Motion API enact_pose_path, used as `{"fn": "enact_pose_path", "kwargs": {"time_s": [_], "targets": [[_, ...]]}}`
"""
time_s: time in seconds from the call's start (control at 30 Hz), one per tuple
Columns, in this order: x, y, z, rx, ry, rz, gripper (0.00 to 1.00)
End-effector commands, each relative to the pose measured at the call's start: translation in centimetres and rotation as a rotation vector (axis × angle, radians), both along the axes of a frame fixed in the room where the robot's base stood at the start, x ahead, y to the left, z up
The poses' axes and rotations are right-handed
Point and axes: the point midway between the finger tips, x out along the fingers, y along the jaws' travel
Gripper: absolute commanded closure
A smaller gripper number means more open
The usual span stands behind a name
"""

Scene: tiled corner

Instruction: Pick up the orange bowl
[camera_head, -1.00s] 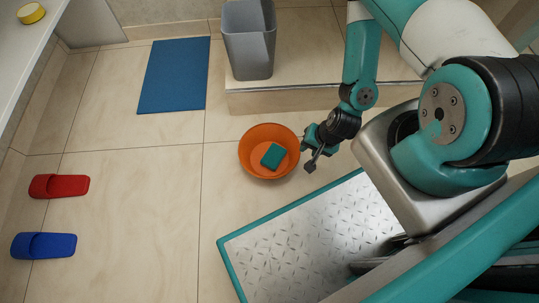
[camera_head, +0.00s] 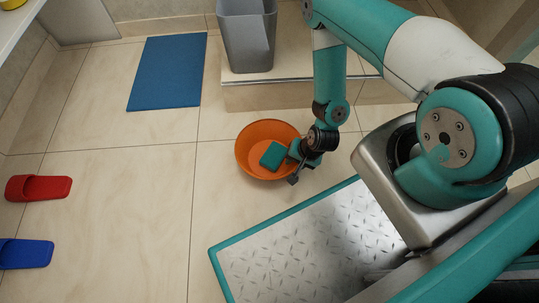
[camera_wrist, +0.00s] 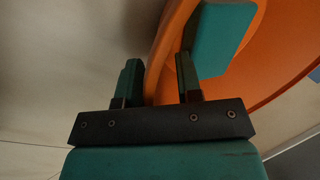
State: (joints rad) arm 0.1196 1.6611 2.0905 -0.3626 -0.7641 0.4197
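The orange bowl (camera_head: 250,163) sits upright on the tiled floor, with a teal sponge (camera_head: 272,155) lying in it. My gripper (camera_head: 293,168) is at the bowl's right rim in the head view. In the wrist view, my gripper (camera_wrist: 158,80) is open, with one finger on each side of the bowl's rim (camera_wrist: 160,62). Gaps show between the fingers and the rim. The bowl's inside (camera_wrist: 275,52) and the sponge (camera_wrist: 222,35) fill the upper right of that view.
A grey bin (camera_head: 247,42) stands on a tiled step (camera_head: 290,95) behind the bowl. A blue mat (camera_head: 167,72) lies at the back left. Red (camera_head: 38,187) and blue (camera_head: 25,253) slippers lie at the far left. The floor left of the bowl is clear.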

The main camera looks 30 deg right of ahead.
Motion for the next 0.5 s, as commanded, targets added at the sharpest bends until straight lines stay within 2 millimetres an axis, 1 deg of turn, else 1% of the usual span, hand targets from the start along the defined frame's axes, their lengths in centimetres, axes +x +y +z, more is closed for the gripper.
{"fn": "enact_pose_path", "kwargs": {"time_s": [0.03,0.27,0.3,0.37,0.4,0.5], "targets": [[0.07,0.07,-0.36,0.0,0.0,0.001,0.67],[0.08,0.08,-0.21,0.0,0.0,0.0,0.67],[0.09,0.09,-0.21,0.0,0.0,0.0,0.76],[0.09,0.07,-0.2,0.0,0.0,0.0,0.9],[0.08,0.08,-0.2,0.0,0.0,0.0,0.99],[0.08,0.08,-0.2,0.0,0.0,0.0,1.0]]}}
